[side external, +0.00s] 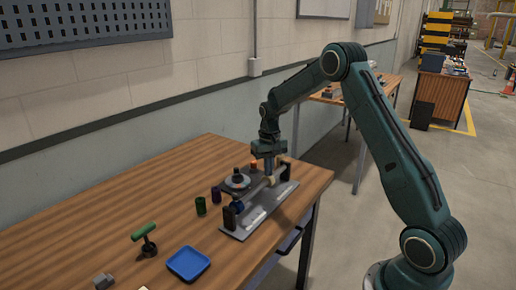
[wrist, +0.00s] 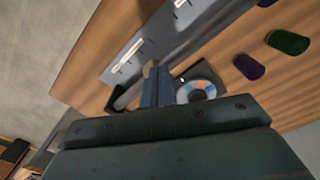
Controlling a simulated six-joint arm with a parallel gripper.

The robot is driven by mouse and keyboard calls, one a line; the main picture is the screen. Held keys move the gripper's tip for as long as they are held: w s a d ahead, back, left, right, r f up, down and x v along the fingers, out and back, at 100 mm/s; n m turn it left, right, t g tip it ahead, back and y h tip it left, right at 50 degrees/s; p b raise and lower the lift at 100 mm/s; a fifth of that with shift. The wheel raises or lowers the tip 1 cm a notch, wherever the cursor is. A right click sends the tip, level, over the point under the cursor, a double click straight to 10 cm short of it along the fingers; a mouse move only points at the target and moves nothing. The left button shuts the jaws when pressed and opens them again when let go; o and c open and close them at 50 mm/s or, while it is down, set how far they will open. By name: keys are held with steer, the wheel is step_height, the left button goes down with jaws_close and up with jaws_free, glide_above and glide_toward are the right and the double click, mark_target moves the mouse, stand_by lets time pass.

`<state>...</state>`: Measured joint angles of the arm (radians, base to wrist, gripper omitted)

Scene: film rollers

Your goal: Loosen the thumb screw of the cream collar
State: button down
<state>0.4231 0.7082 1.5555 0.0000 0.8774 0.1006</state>
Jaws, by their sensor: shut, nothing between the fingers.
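The cream collar (side external: 271,182) sits on the roller device on the wooden table, right under my gripper (side external: 269,166). In the wrist view the cream collar (wrist: 150,69) shows as a small pale patch just beyond the fingertips. My gripper (wrist: 154,84) points down with its blue-grey fingers together and nothing between them. The fingertips are at or just above the collar; I cannot tell whether they touch. The thumb screw cannot be made out in either view.
The device's grey base plate (side external: 259,217) has dark end blocks (side external: 229,218). A round disc (side external: 237,183) is beside the collar. Green (side external: 201,206) and purple (side external: 216,195) cylinders, a blue tray (side external: 188,263) and a green-handled tool (side external: 146,239) stand left.

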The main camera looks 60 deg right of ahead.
steer(key=shift+w+d, duration=0.25)
stand_by(1.1)
steer(key=shift+s+d, duration=0.45)
steer(key=shift+d, duration=0.3)
stand_by(0.7)
steer(key=shift+s, duration=0.4)
stand_by(0.4)
step_height(320, 180, up, 6)
stand_by(0.7)
steer(key=shift+w+a, duration=0.1)
steer(key=shift+a, duration=0.05)
steer(key=shift+w+a+r, duration=0.45)
steer(key=shift+w, duration=0.1)
